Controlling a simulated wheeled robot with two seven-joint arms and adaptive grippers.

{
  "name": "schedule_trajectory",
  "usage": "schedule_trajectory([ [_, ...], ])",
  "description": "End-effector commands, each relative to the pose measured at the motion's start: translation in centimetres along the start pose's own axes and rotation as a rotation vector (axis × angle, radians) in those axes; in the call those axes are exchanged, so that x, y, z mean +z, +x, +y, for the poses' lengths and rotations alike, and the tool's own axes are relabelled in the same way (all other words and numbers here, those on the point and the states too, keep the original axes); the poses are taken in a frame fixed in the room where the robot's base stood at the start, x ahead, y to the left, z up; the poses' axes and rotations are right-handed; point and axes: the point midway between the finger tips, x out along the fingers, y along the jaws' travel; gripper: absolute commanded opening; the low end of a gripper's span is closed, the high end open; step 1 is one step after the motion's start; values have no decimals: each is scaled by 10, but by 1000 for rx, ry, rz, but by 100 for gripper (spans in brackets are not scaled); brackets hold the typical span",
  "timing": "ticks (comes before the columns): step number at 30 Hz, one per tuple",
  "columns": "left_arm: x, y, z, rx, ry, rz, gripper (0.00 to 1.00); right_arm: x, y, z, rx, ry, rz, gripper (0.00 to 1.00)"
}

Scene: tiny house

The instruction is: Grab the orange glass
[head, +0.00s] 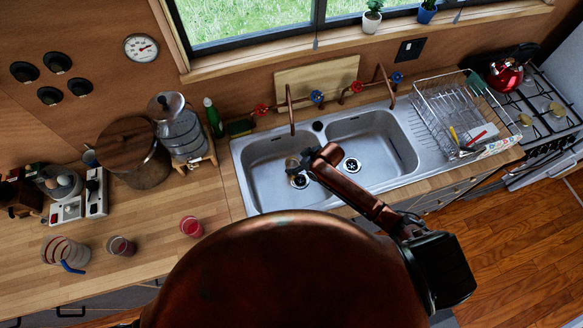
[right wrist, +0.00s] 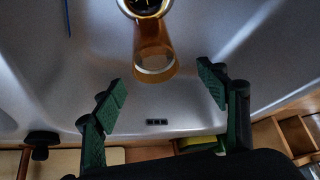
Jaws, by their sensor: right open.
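The orange glass (right wrist: 153,48) is in the sink's left basin, by the drain, and is see-through amber in the right wrist view. In the head view the glass (head: 292,163) is small and partly covered by my right gripper (head: 306,167). In the right wrist view my right gripper (right wrist: 163,82) is open, with its green-padded fingers spread apart. The glass stands in front of the gap between the fingertips, and neither finger touches it. My left gripper is not in view.
The double sink (head: 375,183) has raised walls and copper taps (head: 291,110) behind it. A dish rack (head: 462,110) stands to the right. Red glasses (head: 191,227), a pot (head: 135,155) and a water dispenser (head: 180,130) stand on the left counter. My body covers the lower middle.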

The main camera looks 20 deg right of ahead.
Motion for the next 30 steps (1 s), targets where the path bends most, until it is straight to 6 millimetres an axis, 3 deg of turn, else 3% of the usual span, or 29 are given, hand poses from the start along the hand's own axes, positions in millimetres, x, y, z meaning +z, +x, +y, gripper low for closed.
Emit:
schedule_trajectory([
  [15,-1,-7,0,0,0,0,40,1,54,6,2,-2,1,67],
  [23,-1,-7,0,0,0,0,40,0,56,6,2,-2,2,67],
  [30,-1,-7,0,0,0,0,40,0,56,6,2,-2,2,51],
])
